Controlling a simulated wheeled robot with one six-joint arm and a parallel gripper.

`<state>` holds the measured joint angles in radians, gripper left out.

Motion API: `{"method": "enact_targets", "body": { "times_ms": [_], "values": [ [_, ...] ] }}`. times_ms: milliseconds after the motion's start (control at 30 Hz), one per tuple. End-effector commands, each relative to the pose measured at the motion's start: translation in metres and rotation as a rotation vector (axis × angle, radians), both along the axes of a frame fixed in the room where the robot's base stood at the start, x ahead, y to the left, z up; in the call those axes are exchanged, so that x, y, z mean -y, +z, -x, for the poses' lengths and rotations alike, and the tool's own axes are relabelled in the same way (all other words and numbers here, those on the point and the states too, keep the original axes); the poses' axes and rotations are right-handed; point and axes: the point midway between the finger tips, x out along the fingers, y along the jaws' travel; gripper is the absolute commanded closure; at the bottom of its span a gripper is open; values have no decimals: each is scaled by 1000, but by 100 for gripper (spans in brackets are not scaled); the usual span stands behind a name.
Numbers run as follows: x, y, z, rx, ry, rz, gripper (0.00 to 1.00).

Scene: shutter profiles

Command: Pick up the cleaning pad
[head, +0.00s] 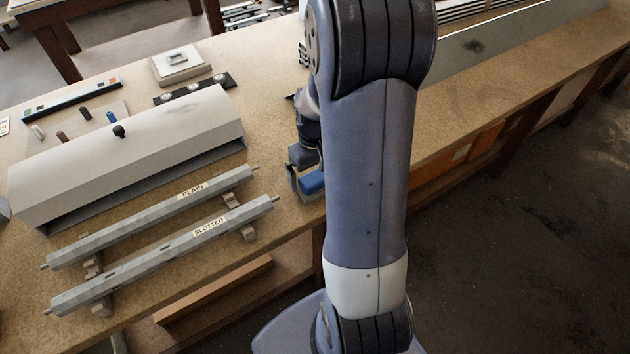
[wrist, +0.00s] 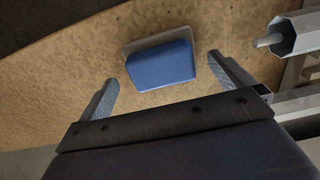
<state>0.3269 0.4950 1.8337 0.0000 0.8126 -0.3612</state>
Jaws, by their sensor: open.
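The cleaning pad (wrist: 160,66) is a blue block with a grey tray-like rim around its far edge, lying on the tan workbench. In the wrist view it sits between and just beyond the two fingertips of my gripper (wrist: 160,78), with a gap on each side. My gripper is open and empty. In the head view the blue pad (head: 312,182) shows beside my arm near the bench's front edge, and my arm hides part of it. My gripper (head: 297,172) is partly hidden there too.
Two grey shafts labelled PLAIN (head: 160,215) and SLOTTED (head: 170,250) rest on supports to the left; a shaft end (wrist: 285,38) shows at the right in the wrist view. A long pale housing (head: 130,155) lies behind them. The bench's front edge is close by.

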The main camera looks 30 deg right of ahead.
Motion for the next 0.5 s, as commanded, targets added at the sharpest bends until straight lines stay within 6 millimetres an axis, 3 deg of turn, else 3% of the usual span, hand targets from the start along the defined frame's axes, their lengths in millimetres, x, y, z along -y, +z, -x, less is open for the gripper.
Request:
{"method": "enact_targets", "body": {
  "times_ms": [200,500],
  "values": [
    [-2,-26,2,-3,0,-1,0],
    [-1,-31,2,0,0,0,0]
  ]
}}
